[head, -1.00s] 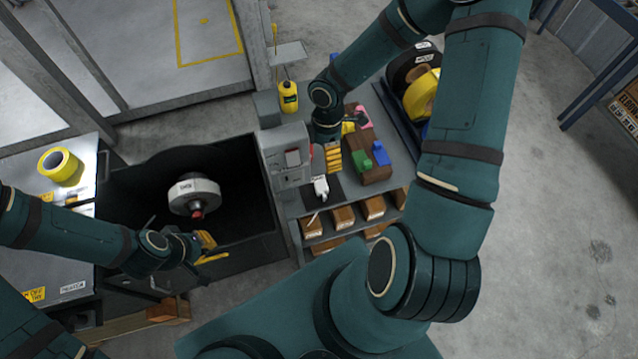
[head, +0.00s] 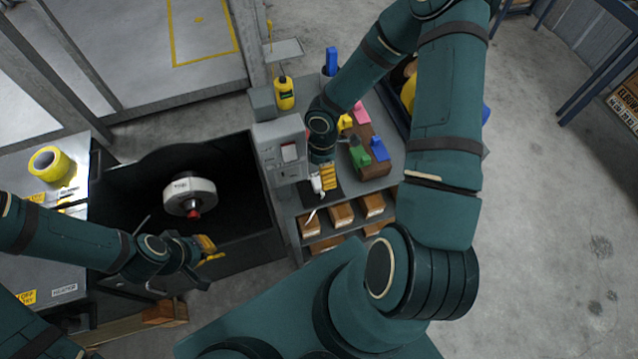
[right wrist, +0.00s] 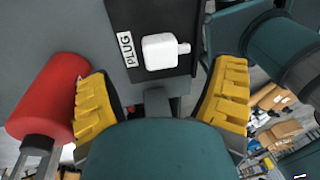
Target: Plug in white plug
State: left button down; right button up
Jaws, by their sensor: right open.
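The white plug (right wrist: 160,51) lies on a black pad (right wrist: 186,15) marked PLUG, ahead of my right gripper (right wrist: 162,72) in the right wrist view. My right gripper is open, with one yellow finger on each side below the plug and nothing between them. In the head view the plug (head: 316,184) shows beside my right gripper (head: 328,177), over the front of the grey shelf top (head: 378,184). My left gripper (head: 208,250) hangs in front of the black bin at left; its two yellow fingers look apart and empty. No socket can be made out clearly.
A red cylinder (right wrist: 48,97) stands close to my right gripper's left finger. A grey switch box (head: 281,150) rises left of the plug. A wooden block with coloured pieces (head: 370,160) lies to the right.

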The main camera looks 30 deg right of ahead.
aim_at(319, 181)
jog(key=shift+s+a+f+b, duration=0.15)
jog(key=shift+f+b, duration=0.1)
jog(key=shift+f, duration=0.6)
jog(key=shift+s+a+f+b, duration=0.1)
jog(key=shift+f+b, duration=0.15)
jog(key=shift+f, duration=0.6)
jog(key=shift+s+a+f+b, duration=0.15)
jog(key=shift+f+b, duration=0.1)
jog(key=shift+f, duration=0.6)
jog(key=shift+w, duration=0.1)
jog(key=c, duration=1.3)
